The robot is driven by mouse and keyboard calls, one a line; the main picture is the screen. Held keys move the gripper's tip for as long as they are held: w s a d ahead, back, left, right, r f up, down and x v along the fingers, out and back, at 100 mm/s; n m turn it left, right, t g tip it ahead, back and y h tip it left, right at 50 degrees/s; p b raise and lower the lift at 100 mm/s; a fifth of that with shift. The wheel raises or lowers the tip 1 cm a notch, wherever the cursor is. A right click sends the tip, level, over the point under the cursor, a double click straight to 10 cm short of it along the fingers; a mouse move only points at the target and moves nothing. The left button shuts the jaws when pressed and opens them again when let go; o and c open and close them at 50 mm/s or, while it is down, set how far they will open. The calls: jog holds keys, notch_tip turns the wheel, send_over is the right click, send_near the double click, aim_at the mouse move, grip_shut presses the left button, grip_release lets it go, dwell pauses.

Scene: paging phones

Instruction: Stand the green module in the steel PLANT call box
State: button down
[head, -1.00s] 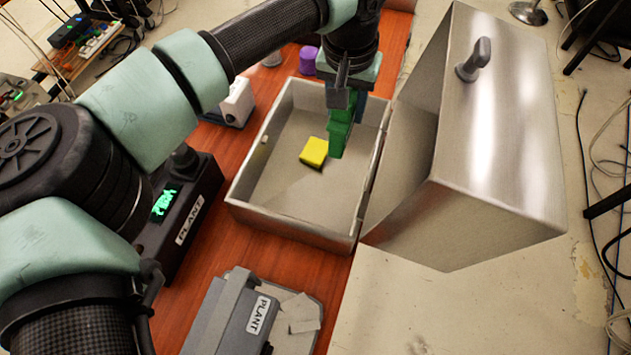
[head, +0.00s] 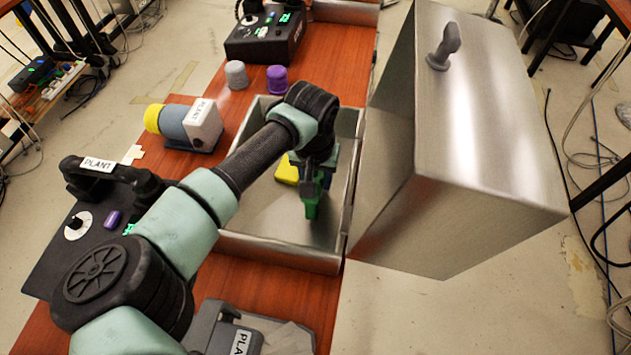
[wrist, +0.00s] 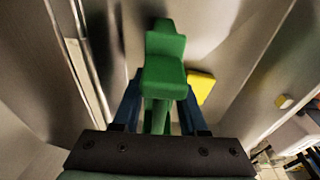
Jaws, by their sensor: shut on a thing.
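The green module (head: 311,203) is held between the blue fingers of my gripper (head: 315,184). In the head view it hangs upright inside the open steel box (head: 285,254), toward the near right part. In the wrist view the green module (wrist: 164,75) sits between the fingertips (wrist: 160,105). I cannot tell whether its lower end touches the box floor. The box's big steel lid (head: 475,150) is open to the right, with a knob on it. No label is readable on the box. A yellow block (head: 286,170) lies in the box behind the module, apart from it.
Left of the box stand a PLANT-labelled grey unit with a yellow end (head: 187,126) and a black telephone (head: 85,225). Grey (head: 236,75) and purple (head: 277,79) knobs stand behind it. A grey PLANT-labelled device (head: 225,335) lies in front. The box walls surround my gripper closely on the right.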

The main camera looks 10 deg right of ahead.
aim_at(314, 172)
jog(key=shift+f, duration=0.85)
jog(key=shift+f, duration=0.1)
jog(key=shift+c, duration=2.2)
grip_release()
jog(key=shift+r, duration=0.55)
jog(key=r, duration=0.3)
jog(key=s+r, duration=0.1)
jog(key=r, duration=0.7)
jog(key=shift+s+a, duration=0.25)
jog(key=shift+s, duration=0.1)
